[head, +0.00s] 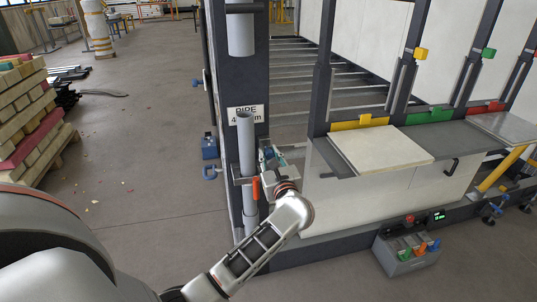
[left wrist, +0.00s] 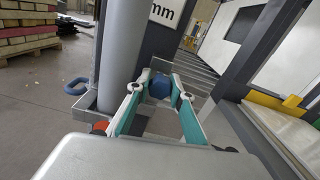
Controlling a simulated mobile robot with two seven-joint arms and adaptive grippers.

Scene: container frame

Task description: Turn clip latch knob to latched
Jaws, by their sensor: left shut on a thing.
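A blue faceted knob (left wrist: 159,88), which looks like the clip latch knob, sits between the fingertips of my left gripper (left wrist: 160,92) in the left wrist view. The teal-padded fingers are closed on its two sides. In the head view my left gripper (head: 273,156) is just right of the grey vertical pipe (head: 246,150), at the dark post; the knob is too small and covered to make out there. The pipe also shows in the left wrist view (left wrist: 119,50). I cannot tell whether the knob is turned to latched. My right gripper is not in view.
An orange handle (head: 256,188) hangs by the pipe, just below my gripper. A white sign (head: 245,114) is on the post. A white-topped box (head: 380,149) stands close right of my arm. Stacked timber (head: 25,115) lies left; the floor between is mostly clear.

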